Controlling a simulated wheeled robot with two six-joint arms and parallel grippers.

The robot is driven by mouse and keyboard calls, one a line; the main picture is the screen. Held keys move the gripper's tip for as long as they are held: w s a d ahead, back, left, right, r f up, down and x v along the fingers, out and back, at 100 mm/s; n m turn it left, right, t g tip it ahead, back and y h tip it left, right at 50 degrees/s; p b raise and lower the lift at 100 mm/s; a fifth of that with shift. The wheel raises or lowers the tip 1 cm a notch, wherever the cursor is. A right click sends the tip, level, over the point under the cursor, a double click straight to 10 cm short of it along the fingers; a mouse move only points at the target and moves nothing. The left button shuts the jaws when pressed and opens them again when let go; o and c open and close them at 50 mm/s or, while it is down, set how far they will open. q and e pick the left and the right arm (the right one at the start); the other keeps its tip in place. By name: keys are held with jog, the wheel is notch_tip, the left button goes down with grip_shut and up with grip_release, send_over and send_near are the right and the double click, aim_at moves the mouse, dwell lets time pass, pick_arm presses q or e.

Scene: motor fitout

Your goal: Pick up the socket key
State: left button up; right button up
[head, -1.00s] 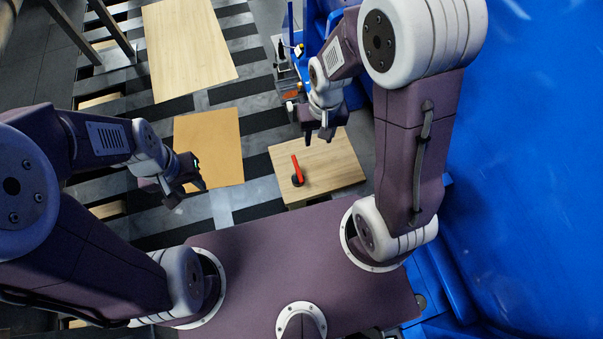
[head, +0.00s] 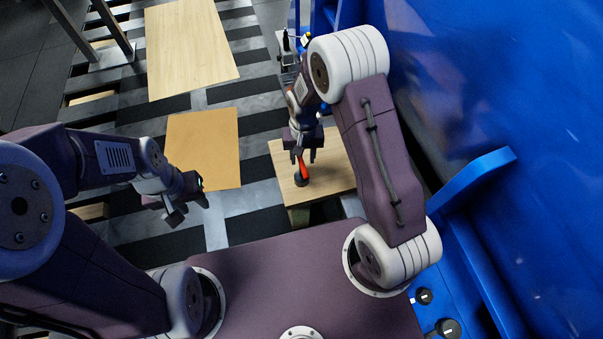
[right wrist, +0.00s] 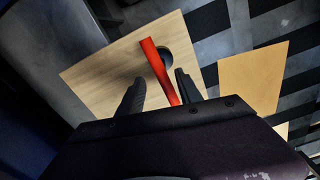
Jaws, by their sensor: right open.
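The socket key has a red handle (head: 304,171) and a dark round end (head: 300,181). It stands on a small light wooden board (head: 335,172). My right gripper (head: 303,160) is open and points down just above the key, with the handle's top near its fingers. In the right wrist view, the red handle (right wrist: 158,68) runs between the two open fingers of my right gripper (right wrist: 158,82); I cannot tell whether they touch it. My left gripper (head: 189,212) is open and empty, away to the left of the key.
An orange-tan board (head: 205,148) lies left of the key's board, and a longer pale board (head: 190,48) lies further back. A blue structure (head: 500,230) rises close on the right side. Dark and grey strips cover the floor between the boards.

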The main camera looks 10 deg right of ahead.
jog(key=b, duration=0.3)
send_over(302, 177)
jog(key=f, duration=0.3)
jog(key=w+f, duration=0.1)
jog(key=f, duration=0.1)
jog(key=shift+f, duration=0.15)
grip_shut()
jog(key=shift+s, duration=0.1)
dwell(0.6)
